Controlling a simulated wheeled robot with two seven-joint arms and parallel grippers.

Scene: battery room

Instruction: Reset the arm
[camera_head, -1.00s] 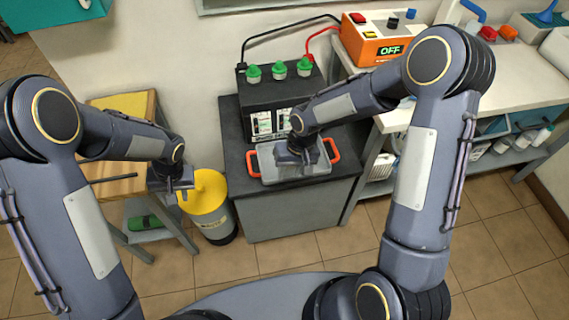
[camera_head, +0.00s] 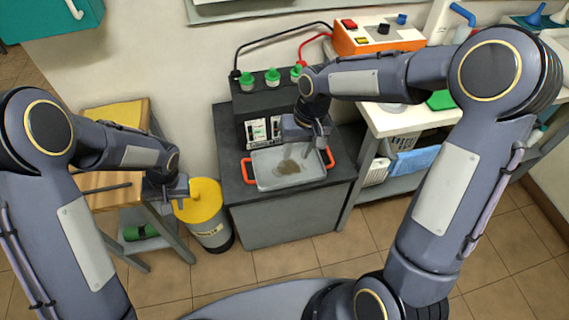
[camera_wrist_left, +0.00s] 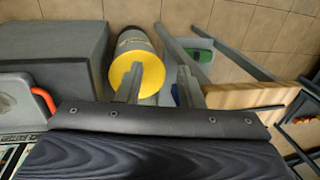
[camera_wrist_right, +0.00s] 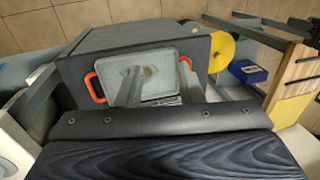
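My right gripper (camera_head: 316,146) hangs above the right part of a grey tray (camera_head: 265,182) with orange handles. In the right wrist view its fingers (camera_wrist_right: 162,88) are apart, with the tray (camera_wrist_right: 165,97) behind them and nothing seen between them. A brownish-grey patch (camera_head: 289,167) lies on the tray floor. My left gripper (camera_head: 178,190) is beside the yellow-topped bin, low and left of the dark cabinet. Its fingers (camera_wrist_left: 160,88) are apart and look empty in the left wrist view. Both arms are bent at the elbow.
The tray rests on a dark cabinet (camera_head: 292,217), before a black battery (camera_head: 262,102) with green caps. An orange charger (camera_head: 375,38) stands on the white bench at right. A yellow-topped bin (camera_head: 203,210) and a wooden stand (camera_head: 105,195) are left. The floor in front is clear.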

